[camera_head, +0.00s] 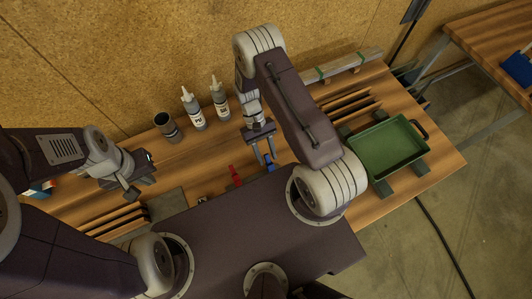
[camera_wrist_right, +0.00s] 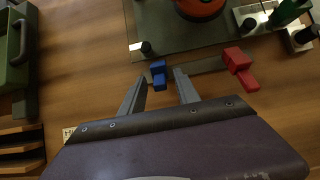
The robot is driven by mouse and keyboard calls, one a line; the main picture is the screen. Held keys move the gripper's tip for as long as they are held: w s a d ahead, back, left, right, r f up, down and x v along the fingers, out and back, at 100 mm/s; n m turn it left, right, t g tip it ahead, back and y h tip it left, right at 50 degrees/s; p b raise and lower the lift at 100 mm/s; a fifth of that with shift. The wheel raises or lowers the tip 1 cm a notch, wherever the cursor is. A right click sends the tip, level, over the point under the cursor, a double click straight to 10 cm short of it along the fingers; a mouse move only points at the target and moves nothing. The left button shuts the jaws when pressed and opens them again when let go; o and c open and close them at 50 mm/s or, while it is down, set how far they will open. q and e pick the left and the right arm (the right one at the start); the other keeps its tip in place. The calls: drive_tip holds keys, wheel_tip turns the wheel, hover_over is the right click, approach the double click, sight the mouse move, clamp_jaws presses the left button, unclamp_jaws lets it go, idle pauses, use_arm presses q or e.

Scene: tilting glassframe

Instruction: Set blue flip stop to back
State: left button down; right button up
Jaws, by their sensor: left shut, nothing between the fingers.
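The blue flip stop (camera_wrist_right: 158,75) sits on a grey metal bar in the right wrist view. It also shows in the head view (camera_head: 270,163), partly hidden by a finger. My right gripper (camera_wrist_right: 160,74) is open, with one fingertip on each side of the blue stop; I cannot tell whether they touch it. In the head view my right gripper (camera_head: 264,160) points down at the stop. My left gripper (camera_head: 146,172) is shut and empty over the left part of the bench, away from the stop.
A red flip stop (camera_wrist_right: 240,68) sits beside the blue one. Two white bottles (camera_head: 193,108) and a dark cup (camera_head: 167,127) stand behind. A green tray (camera_head: 390,148) is at the right. A red round object (camera_wrist_right: 200,6) lies beyond the bar in the wrist view.

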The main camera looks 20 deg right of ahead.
drive_tip(key=shift+w+r, duration=0.25)
drive_tip(key=shift+w, duration=0.05)
drive_tip(key=b+v, duration=0.3)
drive_tip(key=v, duration=0.5)
drive_tip(key=shift+r, duration=0.15)
